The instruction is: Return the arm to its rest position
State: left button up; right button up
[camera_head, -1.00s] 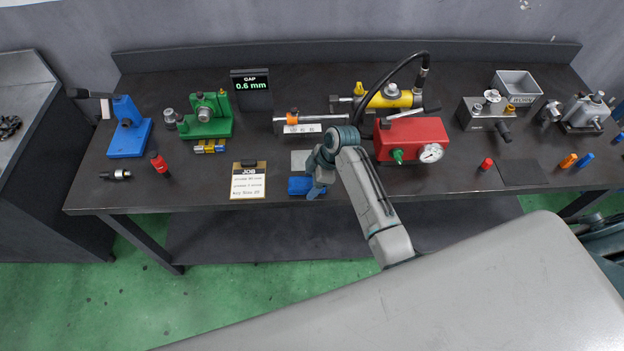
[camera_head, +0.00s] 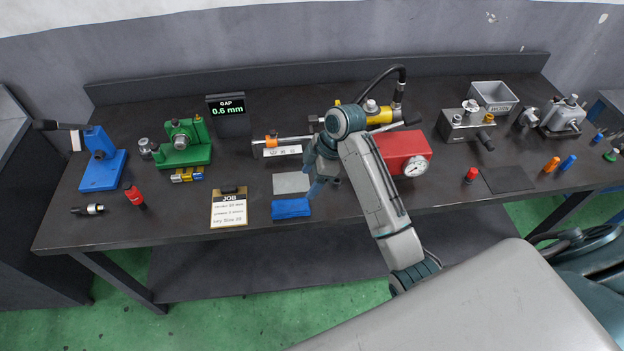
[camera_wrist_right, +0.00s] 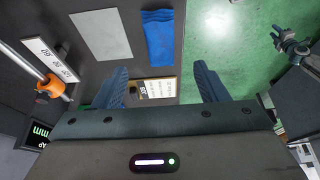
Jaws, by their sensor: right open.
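My right arm reaches over the front of the dark workbench (camera_head: 350,185). Its gripper (camera_head: 318,182) hangs above the bench, just right of a grey plate (camera_head: 291,182) and a folded blue cloth (camera_head: 291,208). In the right wrist view the two blue fingers (camera_wrist_right: 160,88) are wide apart with nothing between them. That view also shows the blue cloth (camera_wrist_right: 158,38) and the grey plate (camera_wrist_right: 101,34) beyond the fingers. My left gripper does not show.
A red pump unit with a gauge (camera_head: 403,152) and a yellow cylinder (camera_head: 378,114) stand close behind and right of the arm. A job card (camera_head: 229,208), green fixture (camera_head: 185,145) and blue press (camera_head: 101,165) stand left. Bare bench lies around the card.

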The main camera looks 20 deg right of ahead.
jog(key=shift+d+r, duration=0.15)
jog(key=shift+r, duration=0.3)
jog(key=shift+s+f, duration=0.1)
jog(key=shift+s, duration=0.05)
jog(key=s+d+f+m+t+h, duration=0.1)
jog(key=s+d+f+m+h, duration=0.15)
jog(key=s+m, duration=0.8)
jog(key=s+d+f+m+t+h, duration=0.2)
jog(key=s+m+h, duration=0.1)
jog(key=s, duration=1.5)
jog(key=d+f+g+b, duration=0.25)
jog(key=f+b, duration=0.35)
jog(key=f, duration=3)
jog(key=s+d+f+b, duration=0.1)
jog(key=s+f+b, duration=0.1)
jog(key=s+f, duration=0.7)
jog(key=s+f+b, duration=0.2)
jog(key=s+f, duration=0.7)
jog(key=f, duration=0.5)
jog(key=shift+d+m, duration=0.35)
jog(key=shift+m, duration=0.1)
